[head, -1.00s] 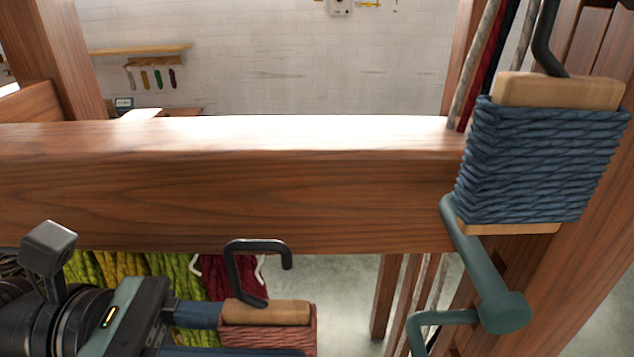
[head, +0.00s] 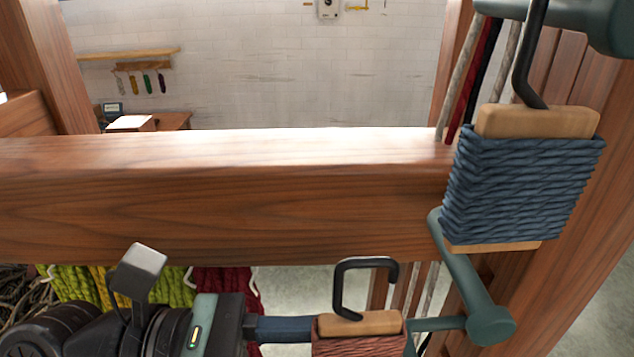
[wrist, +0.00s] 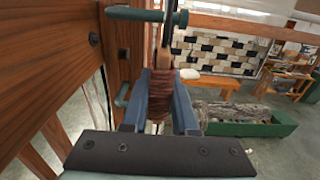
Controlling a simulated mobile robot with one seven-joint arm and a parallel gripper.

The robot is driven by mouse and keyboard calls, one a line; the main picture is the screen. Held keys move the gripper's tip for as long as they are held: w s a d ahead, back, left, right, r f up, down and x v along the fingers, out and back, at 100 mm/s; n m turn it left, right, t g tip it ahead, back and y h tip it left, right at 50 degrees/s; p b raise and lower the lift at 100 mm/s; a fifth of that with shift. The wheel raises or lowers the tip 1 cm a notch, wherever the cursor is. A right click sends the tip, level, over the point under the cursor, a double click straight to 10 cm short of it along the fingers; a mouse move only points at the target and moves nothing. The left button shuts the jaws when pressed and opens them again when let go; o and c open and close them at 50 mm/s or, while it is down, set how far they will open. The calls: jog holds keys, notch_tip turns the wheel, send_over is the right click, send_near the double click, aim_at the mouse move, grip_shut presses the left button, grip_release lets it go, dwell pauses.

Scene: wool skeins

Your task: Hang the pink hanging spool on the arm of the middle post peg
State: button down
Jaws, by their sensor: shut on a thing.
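The pink spool (head: 355,346), wound in reddish-brown yarn, has a wooden top and a black hook (head: 340,285) standing up from it. My gripper (wrist: 162,98) is shut on the spool, one finger on each side, and holds it upright. In the head view the spool is low in the picture, its bottom cut off. A green peg (head: 463,280) with a round knob is just right of it; a green bar runs left from the knob towards the spool. The hook is left of the peg and apart from it. I cannot tell for certain which peg is the middle one.
A blue spool (head: 525,190) hangs in front of the wooden post at right, below another green peg (head: 615,22). A thick wooden beam (head: 220,210) crosses behind my gripper. Green, yellow and dark red skeins (head: 225,287) hang below the beam.

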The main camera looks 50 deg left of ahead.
jog(key=shift+p+x, duration=0.7)
jog(key=shift+x, duration=2.7)
jog(key=shift+w+f+b, duration=0.1)
jog(key=shift+f+b, duration=0.45)
jog(key=shift+b, duration=0.25)
jog(key=c, duration=0.6)
grip_release()
